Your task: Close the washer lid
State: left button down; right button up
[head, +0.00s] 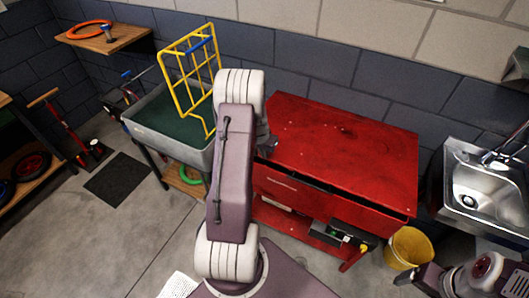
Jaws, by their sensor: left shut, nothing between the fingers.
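The washer is a grey basin (150,136) with a dark green inside, standing against the back wall left of centre. Its lid is a yellow barred frame (183,88) with a blue grip (195,44) near its top edge. The lid stands open, tilted up above the basin. My left arm crosses the middle of the view and hides the basin's right end. My left gripper (267,146) is shut and empty, right of the basin beside the red cabinet's left edge, apart from the lid. Part of my right arm shows at the bottom right; its fingers cannot be made out.
A red cabinet (340,145) with an open drawer stands right of the washer. A yellow bucket (408,248) and a steel sink (487,195) are further right. A wooden shelf (104,38) hangs at the upper left.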

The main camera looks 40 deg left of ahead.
pick_arm(q)
notch_tip(320, 180, down, 6)
jog(key=b, duration=0.6)
jog(key=p+v, duration=0.3)
jog(key=v, duration=1.2)
jog(key=shift+s+d+p, duration=0.2)
jog(key=shift+s+p, duration=0.1)
jog(key=shift+p, duration=0.1)
pick_arm(e)
jog(key=shift+s+f, duration=0.3)
jog(key=shift+f, duration=0.25)
jog(key=shift+s+f, duration=0.3)
jog(key=shift+f, duration=0.25)
